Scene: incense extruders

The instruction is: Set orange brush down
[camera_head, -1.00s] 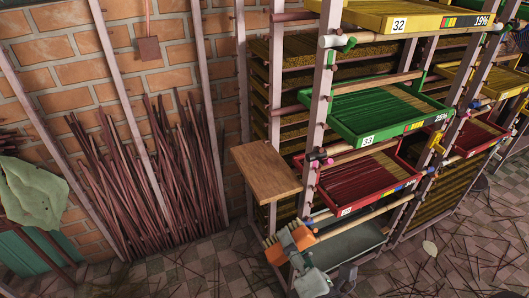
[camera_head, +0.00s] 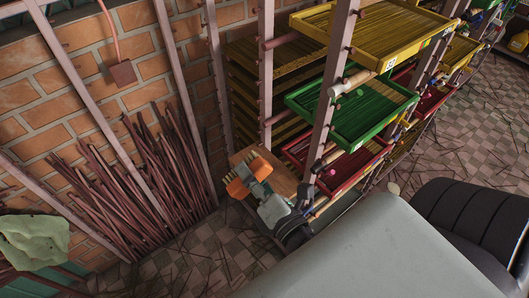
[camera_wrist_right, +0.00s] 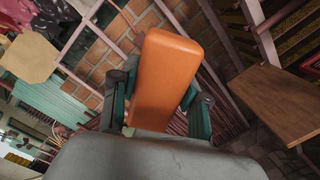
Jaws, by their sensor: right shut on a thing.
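The orange brush (camera_head: 237,189) is in my right gripper (camera_head: 257,179), with its pale bristles facing up and left in the head view. In the right wrist view, the brush's flat orange back (camera_wrist_right: 166,75) stands between the two green-grey fingers of the gripper (camera_wrist_right: 160,103). A small wooden shelf (camera_head: 285,181) at the end of the rack lies partly hidden behind the gripper and brush. In the wrist view, the wooden shelf (camera_wrist_right: 283,103) is to the right, apart from the brush. My left gripper is out of view.
The rack holds a yellow tray (camera_head: 388,36), a green tray (camera_head: 352,107) and a red tray (camera_head: 345,172), close right of the gripper. Thin dark red sticks (camera_head: 125,195) lean on the brick wall to the left. Tiled floor (camera_head: 205,255) lies below.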

